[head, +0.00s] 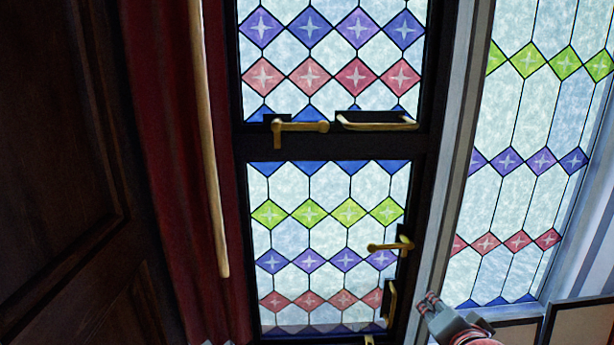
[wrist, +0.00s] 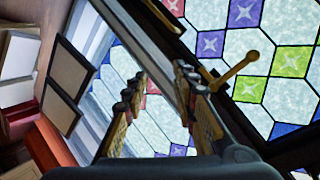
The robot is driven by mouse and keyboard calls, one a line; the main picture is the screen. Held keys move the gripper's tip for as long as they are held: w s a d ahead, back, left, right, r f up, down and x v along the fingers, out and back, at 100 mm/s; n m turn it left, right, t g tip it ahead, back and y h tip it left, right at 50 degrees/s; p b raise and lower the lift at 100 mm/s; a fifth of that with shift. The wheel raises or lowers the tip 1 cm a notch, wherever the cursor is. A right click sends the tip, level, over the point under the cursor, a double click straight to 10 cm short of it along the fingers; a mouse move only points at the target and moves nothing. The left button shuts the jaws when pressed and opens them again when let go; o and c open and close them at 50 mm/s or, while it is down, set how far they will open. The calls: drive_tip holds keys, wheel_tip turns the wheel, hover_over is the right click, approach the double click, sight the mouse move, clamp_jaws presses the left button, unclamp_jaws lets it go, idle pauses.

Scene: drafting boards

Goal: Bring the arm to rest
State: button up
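My gripper (head: 429,304) shows small at the lower right of the head view, in front of the frame strip between the stained-glass door and the window. Its reddish arm part enters from the bottom edge. In the wrist view my gripper (wrist: 160,77) has its two fingers apart, with window glass visible between them. Nothing is held between them. The rest of my arm is out of the head view.
A dark-framed stained-glass door (head: 422,150) has brass lever handles (head: 300,126) and a lower lever (head: 388,246). A red curtain (head: 165,150) and a pale pole (head: 207,130) hang left. Framed boards (head: 580,322) stand lower right, also in the wrist view (wrist: 65,85).

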drive_tip(key=s+a+f+n+g+b, duration=0.2)
drive_tip(key=s+f+b, duration=0.4)
drive_tip(key=f+b, duration=0.4)
drive_tip(key=s+a+f+n+g+y+b, duration=0.1)
drive_tip(key=s+f+n+b, duration=0.4)
drive_tip(key=f+b, duration=0.5)
drive_tip(key=s+a+f+n+g+y+b, duration=0.1)
drive_tip(key=s+a+f+n+g+b, duration=0.2)
drive_tip(key=f, duration=1.4)
drive_tip(key=s+b, duration=0.3)
drive_tip(key=b, duration=0.4)
drive_tip(key=shift+s+a+n+g, duration=0.3)
drive_tip(key=shift+s+a, duration=0.05)
drive_tip(key=shift+f, duration=0.1)
